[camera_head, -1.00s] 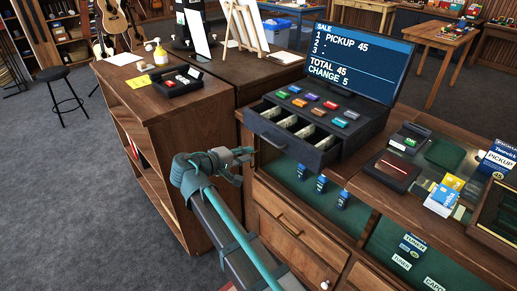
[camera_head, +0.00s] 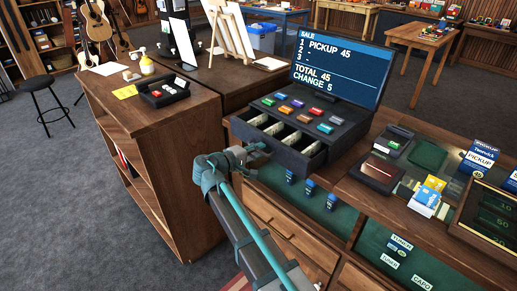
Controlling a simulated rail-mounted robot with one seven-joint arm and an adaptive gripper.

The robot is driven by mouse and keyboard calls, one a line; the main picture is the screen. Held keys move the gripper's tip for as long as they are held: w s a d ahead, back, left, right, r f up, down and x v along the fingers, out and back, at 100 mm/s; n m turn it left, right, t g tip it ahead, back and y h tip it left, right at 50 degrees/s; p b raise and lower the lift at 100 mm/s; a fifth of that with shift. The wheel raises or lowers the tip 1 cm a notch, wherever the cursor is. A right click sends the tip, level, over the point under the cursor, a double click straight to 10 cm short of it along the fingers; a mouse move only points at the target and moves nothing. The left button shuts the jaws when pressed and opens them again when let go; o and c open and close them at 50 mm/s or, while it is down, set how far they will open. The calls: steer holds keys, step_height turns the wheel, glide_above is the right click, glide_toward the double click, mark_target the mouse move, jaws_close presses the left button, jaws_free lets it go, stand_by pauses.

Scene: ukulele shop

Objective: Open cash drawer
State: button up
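The cash drawer (camera_head: 284,155) sits under the black register (camera_head: 322,136) with its colored keys and is pulled out. Its compartments show, with banknotes (camera_head: 292,137) in them. My gripper (camera_head: 256,155) is just in front of the drawer's front face, near its left half, and overlaps its lower edge in the picture. I cannot tell whether it touches the drawer. The fingers are small and seen from behind, so whether they are open or shut is unclear. The screen (camera_head: 341,70) reads PICKUP 45, TOTAL 45, CHANGE 5.
The register stands on a wooden counter (camera_head: 350,180) with a glass-fronted display below. A card terminal (camera_head: 393,141), a dark tray (camera_head: 383,169) and cards (camera_head: 428,196) lie to its right. A wooden cabinet (camera_head: 150,122) with a black box (camera_head: 163,92) stands left. Open grey floor (camera_head: 60,200) lies further left.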

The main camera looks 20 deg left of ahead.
steer(key=shift+w+d, duration=0.1)
steer(key=shift+w, duration=0.1)
jaws_close()
steer(key=shift+s+f, duration=0.1)
